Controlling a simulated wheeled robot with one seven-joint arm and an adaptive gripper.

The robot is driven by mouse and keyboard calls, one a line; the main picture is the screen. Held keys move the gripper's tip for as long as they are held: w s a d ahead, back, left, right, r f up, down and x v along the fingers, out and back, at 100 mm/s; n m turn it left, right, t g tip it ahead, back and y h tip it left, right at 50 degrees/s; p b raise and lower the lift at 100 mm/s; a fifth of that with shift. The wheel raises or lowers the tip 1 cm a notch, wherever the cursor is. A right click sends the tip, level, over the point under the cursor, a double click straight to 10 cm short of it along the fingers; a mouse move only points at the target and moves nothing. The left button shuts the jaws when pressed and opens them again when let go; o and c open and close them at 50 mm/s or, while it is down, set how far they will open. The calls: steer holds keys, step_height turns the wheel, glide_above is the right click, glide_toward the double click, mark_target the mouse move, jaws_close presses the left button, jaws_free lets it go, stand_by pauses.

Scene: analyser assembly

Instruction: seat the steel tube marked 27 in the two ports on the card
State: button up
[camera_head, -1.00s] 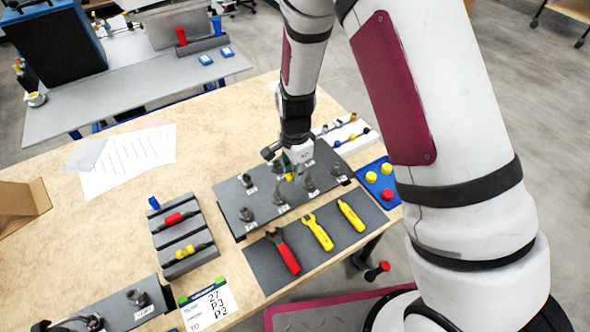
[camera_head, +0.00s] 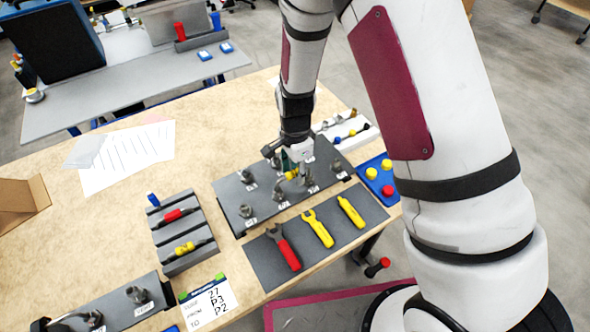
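The card (camera_head: 212,304) lies at the table's front edge and reads 27, P3 and P2. The dark port panel (camera_head: 231,191) lies mid-table, with several grey fittings and small white labels that are too small to read. My gripper (camera_head: 299,168) points down at the middle of the panel, low among the fittings. A small yellow piece (camera_head: 290,174) and some grey metal show just beside its fingertips. I cannot tell whether this is the tube marked 27 or whether my gripper holds it. The fingers are too small to judge. No number 27 is readable on any tube.
A dark mat (camera_head: 258,262) with red and yellow tools lies in front of the panel. A grey rack (camera_head: 166,232) with red and yellow tools stands to its left. A blue button box (camera_head: 372,170) is at the right. A dark fitting holder (camera_head: 150,290) is at front left.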

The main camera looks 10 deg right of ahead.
step_height(320, 180, up, 12)
steer(key=shift+f, duration=0.15)
stand_by(0.6)
steer(key=s+d+r+n+t, duration=0.1)
steer(key=s+d+r+n, duration=0.25)
steer(key=r, duration=0.35)
steer(key=s+d+r+n+t+y, duration=0.1)
steer(key=s+d+r+n, duration=0.1)
steer(key=s+r, duration=0.35)
steer(key=s+d+r+n+t, duration=0.2)
steer(key=s+d+r+n, duration=0.1)
steer(key=r, duration=0.6)
steer(key=s+d+r+n+t+h, duration=0.1)
steer(key=s+d+r+n, duration=0.2)
steer(key=s+n, duration=0.2)
steer(key=s, duration=0.3)
steer(key=shift+s+d+r+t, duration=0.15)
steer(key=shift+s+r+t, duration=0.05)
steer(key=shift+s+t, duration=0.15)
